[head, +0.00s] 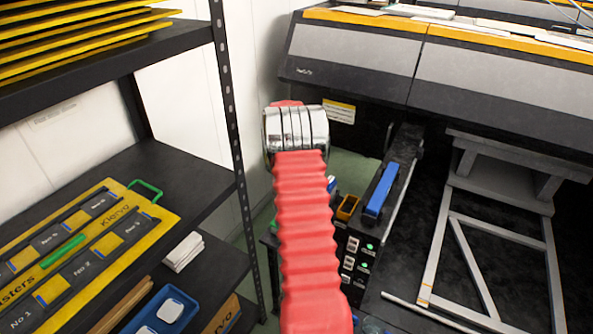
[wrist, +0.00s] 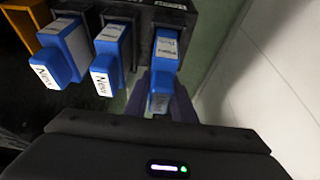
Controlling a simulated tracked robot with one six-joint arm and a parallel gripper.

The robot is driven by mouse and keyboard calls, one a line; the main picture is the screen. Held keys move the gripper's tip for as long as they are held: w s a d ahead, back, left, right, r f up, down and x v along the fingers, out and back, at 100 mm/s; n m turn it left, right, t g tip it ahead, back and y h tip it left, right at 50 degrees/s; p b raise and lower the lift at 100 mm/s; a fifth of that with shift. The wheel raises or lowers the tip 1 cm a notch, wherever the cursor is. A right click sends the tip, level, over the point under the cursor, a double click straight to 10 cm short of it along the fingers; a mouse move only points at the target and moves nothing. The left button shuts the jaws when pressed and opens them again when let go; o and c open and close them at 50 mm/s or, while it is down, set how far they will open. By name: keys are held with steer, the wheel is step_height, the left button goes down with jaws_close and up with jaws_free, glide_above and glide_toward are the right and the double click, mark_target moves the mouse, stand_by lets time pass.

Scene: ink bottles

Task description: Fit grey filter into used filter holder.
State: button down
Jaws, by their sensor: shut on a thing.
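In the wrist view, my gripper (wrist: 164,103) has its two dark purple fingers on either side of a blue block (wrist: 165,47) with white labels. It is shut on this block, which sits at the rightmost bay of a dark holder (wrist: 143,14). The lettering on its labels is too small to read. No grey filter can be made out in either view, and I cannot tell which holder is the used filter holder. In the head view, my red-sleeved arm hides my gripper.
Two more blue blocks, a middle one (wrist: 109,58) and a left one (wrist: 63,52), carry "New" labels. A pale wall (wrist: 270,60) stands close on the right.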

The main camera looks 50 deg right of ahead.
steer(key=shift+f, duration=0.65)
stand_by(0.3)
steer(key=c, duration=1.4)
jaws_free()
steer(key=shift+r, duration=0.1)
steer(key=shift+r, duration=3.95)
